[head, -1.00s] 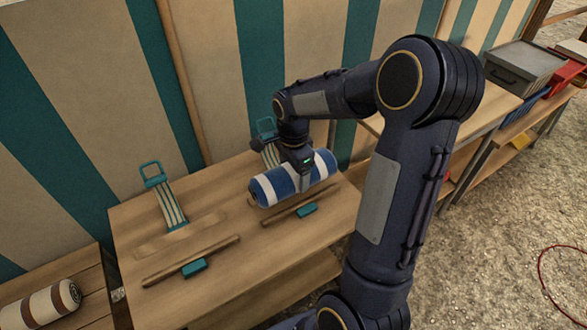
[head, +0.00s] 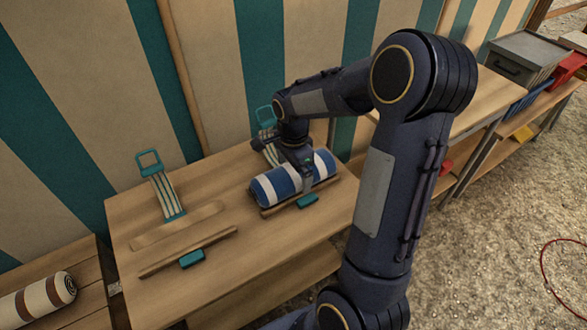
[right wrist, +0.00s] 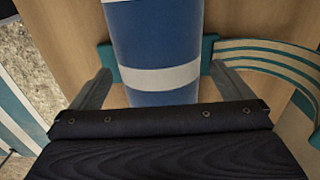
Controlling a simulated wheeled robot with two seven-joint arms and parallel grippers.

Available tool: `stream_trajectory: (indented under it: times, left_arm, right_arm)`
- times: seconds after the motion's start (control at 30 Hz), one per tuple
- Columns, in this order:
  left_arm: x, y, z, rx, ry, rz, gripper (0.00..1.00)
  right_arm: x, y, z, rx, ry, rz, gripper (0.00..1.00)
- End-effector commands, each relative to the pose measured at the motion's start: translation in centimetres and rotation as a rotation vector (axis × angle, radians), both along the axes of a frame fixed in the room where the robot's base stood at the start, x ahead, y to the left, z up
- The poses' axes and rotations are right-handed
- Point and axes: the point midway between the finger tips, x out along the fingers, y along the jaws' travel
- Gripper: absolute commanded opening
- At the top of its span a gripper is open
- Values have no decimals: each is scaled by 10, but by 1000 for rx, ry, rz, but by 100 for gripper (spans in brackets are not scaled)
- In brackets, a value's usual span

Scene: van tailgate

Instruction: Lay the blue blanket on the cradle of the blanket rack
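The blue blanket (head: 270,188), a roll with white bands, lies in the right cradle of the blanket rack (head: 150,275), along its front rail (head: 267,212). Whether it touches both rails is hidden. My right gripper (head: 308,181) is over the roll's middle, its fingers straddling it. In the right wrist view the blanket (right wrist: 153,45) runs between the gripper's fingers (right wrist: 160,78), with a gap on each side, so the gripper is open. A teal strap (right wrist: 265,50) shows beside it. My left gripper is not in view.
The left cradle is empty between its rails (head: 190,250), with a strap (head: 165,195) behind and a teal buckle (head: 191,258) in front. A brown-banded white roll (head: 38,298) lies on slats at left. A striped wall stands behind. A grey box (head: 524,57) is at far right.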

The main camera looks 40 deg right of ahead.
Motion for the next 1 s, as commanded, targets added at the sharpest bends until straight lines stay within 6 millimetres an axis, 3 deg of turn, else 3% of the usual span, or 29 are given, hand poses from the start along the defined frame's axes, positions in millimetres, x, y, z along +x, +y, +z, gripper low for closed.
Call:
stream_trajectory:
  times: [0.17,0.6,1.0]
  left_arm:
    - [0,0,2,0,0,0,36]
    - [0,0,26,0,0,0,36]
    - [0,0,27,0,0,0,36]
  right_arm:
    - [0,0,4,0,0,0,100]
    - [0,0,71,-1,-2,1,100]
    - [-4,3,82,8,-11,26,100]
